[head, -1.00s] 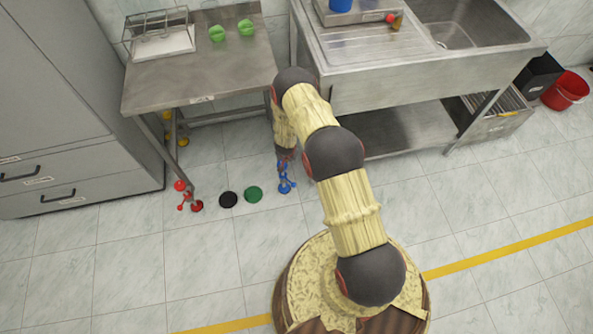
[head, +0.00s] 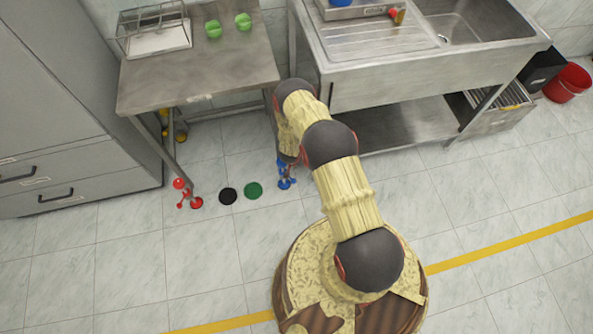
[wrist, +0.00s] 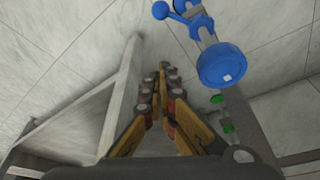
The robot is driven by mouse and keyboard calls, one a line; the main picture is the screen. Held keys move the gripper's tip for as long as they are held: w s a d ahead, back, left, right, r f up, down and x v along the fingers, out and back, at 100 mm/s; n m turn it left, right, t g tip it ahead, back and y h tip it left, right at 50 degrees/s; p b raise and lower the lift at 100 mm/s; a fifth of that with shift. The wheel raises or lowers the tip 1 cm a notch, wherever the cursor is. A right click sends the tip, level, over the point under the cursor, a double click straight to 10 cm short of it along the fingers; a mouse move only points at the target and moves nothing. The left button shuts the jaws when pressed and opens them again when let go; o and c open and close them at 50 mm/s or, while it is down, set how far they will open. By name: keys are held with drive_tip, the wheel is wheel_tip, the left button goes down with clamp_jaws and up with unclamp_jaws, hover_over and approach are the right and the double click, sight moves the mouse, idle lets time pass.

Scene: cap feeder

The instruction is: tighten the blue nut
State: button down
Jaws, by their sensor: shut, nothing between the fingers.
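The blue nut (wrist: 184,14) has a ball-ended handle and sits on a grey stem, with a round blue disc (wrist: 222,66) at the stem's other end. In the head view the blue fitting (head: 285,177) is low by the floor, left of my arm, which partly covers its surroundings. My gripper (wrist: 163,68) is shut and empty. Its fingertips are left of the blue stem in the wrist view, apart from it in the picture; the depth gap is unclear. The fingertips are hidden in the head view.
A steel table (head: 190,85) with legs and a sink unit (head: 420,75) stand behind. Open floor lies in front.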

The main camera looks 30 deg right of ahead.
wheel_tip(320, 180, down, 10)
drive_tip(key=b, duration=0.5)
drive_tip(key=shift+s+a, duration=0.2)
drive_tip(key=shift+s, duration=0.05)
drive_tip(key=shift+s+a+r, duration=0.1)
drive_tip(key=shift+r, duration=0.05)
